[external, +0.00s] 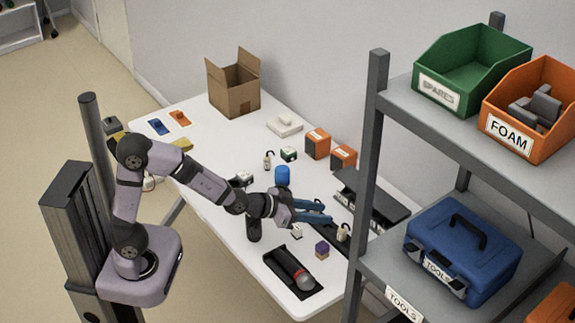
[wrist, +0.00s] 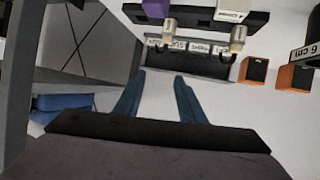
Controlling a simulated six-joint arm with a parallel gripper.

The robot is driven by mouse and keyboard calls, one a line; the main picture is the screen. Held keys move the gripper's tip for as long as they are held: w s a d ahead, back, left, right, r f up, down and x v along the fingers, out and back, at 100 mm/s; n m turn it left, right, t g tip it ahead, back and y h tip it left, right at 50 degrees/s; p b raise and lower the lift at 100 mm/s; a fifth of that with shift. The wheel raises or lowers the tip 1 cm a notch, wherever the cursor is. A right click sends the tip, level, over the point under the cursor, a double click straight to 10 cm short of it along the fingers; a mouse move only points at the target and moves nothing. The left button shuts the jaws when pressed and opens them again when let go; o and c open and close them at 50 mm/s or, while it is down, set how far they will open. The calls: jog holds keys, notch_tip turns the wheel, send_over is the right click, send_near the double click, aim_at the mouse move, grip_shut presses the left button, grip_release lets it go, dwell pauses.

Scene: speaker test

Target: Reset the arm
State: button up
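My gripper (external: 326,213) is over the right part of the white table, with its two blue fingers pointing right toward the shelf post. In the wrist view my gripper (wrist: 160,76) shows its fingers apart, with nothing between them. My arm is stretched out from its base at the left. A dark labelled tray (wrist: 188,62) lies beyond the fingertips in the wrist view. I cannot tell the height of the fingers above the table.
A grey shelf post (external: 367,165) stands close to the right of the gripper. A blue cylinder (external: 282,176), a purple-topped block (external: 322,249) and a black tray (external: 309,292) are nearby. An open cardboard box (external: 232,92) stands at the back. The shelves hold bins and a blue toolbox (external: 465,247).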

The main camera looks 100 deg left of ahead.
jog(key=s+d+f+m+h, duration=0.1)
jog(key=d, duration=0.2)
jog(key=s+d+f+m+g+h, duration=0.1)
jog(key=d, duration=0.3)
jog(key=s+d+f+m+h+p, duration=0.1)
jog(key=d, duration=0.2)
jog(key=shift+s+d+g+h, duration=0.3)
jog(key=shift+d, duration=0.1)
jog(key=s+d+f, duration=0.1)
jog(key=s+d, duration=0.1)
jog(key=s+d+f+m+g+h, duration=0.1)
jog(key=s+d, duration=0.1)
jog(key=s+d+f+m+g+p, duration=0.1)
jog(key=s+d, duration=0.1)
jog(key=shift+d+h, duration=0.3)
jog(key=shift+h, duration=0.1)
jog(key=s+d+f+m+g+p, duration=0.15)
jog(key=s+g, duration=0.25)
jog(key=s, duration=0.5)
jog(key=s+d+f+n+g+p, duration=0.1)
jog(key=s+f+g, duration=0.25)
jog(key=s, duration=0.55)
notch_tip(320, 180, up, 15)
jog(key=p, duration=1.4)
jog(key=shift+w+g, duration=0.2)
jog(key=shift+g, duration=0.15)
jog(key=shift+m, duration=0.25)
notch_tip(320, 180, down, 58)
jog(key=b, duration=5.7)
jog(key=shift+r, duration=0.2)
